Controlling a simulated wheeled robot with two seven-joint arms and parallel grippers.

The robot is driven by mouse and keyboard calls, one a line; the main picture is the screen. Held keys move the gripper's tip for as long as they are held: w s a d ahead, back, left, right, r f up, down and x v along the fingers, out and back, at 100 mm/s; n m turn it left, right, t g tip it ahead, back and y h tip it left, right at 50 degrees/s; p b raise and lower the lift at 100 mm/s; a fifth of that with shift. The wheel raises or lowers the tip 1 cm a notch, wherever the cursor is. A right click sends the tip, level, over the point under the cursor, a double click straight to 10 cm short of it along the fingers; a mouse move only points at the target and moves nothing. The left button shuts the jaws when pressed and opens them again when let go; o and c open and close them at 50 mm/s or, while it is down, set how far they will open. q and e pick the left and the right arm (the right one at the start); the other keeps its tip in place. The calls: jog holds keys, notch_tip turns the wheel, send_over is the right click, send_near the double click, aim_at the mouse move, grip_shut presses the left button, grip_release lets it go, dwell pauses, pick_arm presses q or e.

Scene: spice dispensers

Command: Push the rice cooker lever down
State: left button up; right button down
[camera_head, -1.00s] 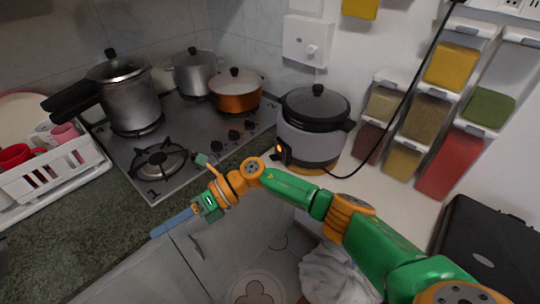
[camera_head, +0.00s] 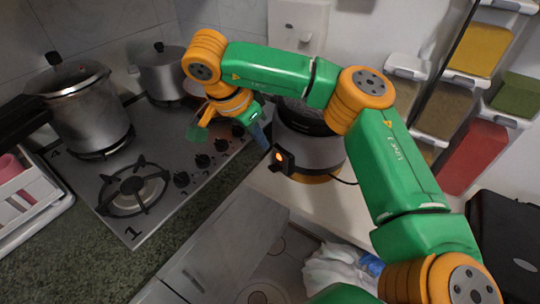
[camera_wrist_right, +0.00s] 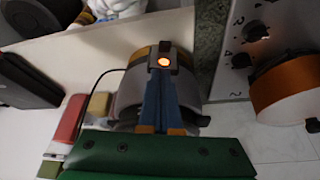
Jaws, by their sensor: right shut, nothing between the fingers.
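The rice cooker (camera_head: 318,152) stands on the white counter, its lid mostly hidden behind my right arm. On its front is a black lever housing (camera_head: 284,164) with a lit orange light (camera_head: 279,156). In the right wrist view the housing (camera_wrist_right: 164,47) and light lie just beyond the fingertips. My right gripper (camera_head: 262,143) is shut and empty, its blue fingers pointing down just left of and above the housing. In the right wrist view the fingers (camera_wrist_right: 158,72) overlap the cooker's front. I cannot tell if they touch the lever. My left gripper is out of view.
The gas stove (camera_head: 165,190) with a pressure cooker (camera_head: 85,108) and a steel pot (camera_head: 163,73) is left of the rice cooker. An orange pot (camera_wrist_right: 288,88) shows in the right wrist view. Spice dispensers (camera_head: 445,108) hang at right; a black case (camera_head: 505,235) is below them.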

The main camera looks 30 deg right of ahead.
send_near(276, 166)
jog(key=p+x, duration=0.1)
jog(key=x, duration=0.4)
jog(key=shift+s+d+f+p, duration=0.1)
jog(key=shift+s+d+p, duration=0.1)
jog(key=shift+p, duration=0.1)
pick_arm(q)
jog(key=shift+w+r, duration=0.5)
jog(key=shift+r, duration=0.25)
pick_arm(e)
jog(key=shift+w+f, duration=0.2)
jog(key=shift+f, duration=0.1)
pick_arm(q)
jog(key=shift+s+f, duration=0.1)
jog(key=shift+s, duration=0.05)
